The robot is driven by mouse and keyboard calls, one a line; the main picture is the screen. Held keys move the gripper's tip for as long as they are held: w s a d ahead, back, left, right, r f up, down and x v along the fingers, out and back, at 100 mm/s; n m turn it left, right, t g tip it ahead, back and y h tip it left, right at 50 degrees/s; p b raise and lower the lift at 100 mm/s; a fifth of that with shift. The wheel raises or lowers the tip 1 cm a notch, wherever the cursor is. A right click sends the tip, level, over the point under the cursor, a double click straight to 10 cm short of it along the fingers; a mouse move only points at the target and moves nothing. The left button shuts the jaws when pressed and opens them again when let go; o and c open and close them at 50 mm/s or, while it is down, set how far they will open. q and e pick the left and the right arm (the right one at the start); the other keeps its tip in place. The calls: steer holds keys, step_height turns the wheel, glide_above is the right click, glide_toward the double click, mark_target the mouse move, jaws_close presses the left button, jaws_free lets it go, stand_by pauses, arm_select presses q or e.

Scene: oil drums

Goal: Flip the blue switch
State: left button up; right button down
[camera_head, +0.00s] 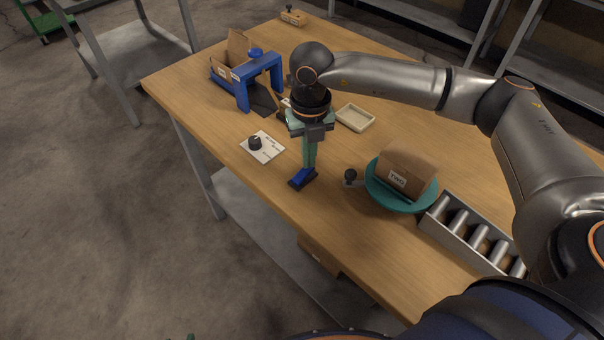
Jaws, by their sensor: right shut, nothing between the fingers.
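The blue switch (303,179) is a small blue rocker on a dark base near the table's front edge. My right gripper (309,166) points down just above and behind it, with its greenish fingers together and empty. The fingertips overlap the switch's upper end in this view, and I cannot tell whether they touch it. My left gripper does not show.
The wooden table (225,140) also holds a white plate with a black knob (262,148), a blue arch (259,82), a cream tray (355,118), a teal turntable with a cardboard box (404,176), and a metal roller rack (470,236). A black-knobbed lever (351,176) stands right of the switch.

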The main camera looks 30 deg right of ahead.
steer(key=shift+f+b, duration=0.35)
steer(key=shift+f, duration=0.15)
steer(key=shift+r+p, duration=2.35)
steer(key=shift+r, duration=1.2)
steer(key=shift+s+f, duration=0.1)
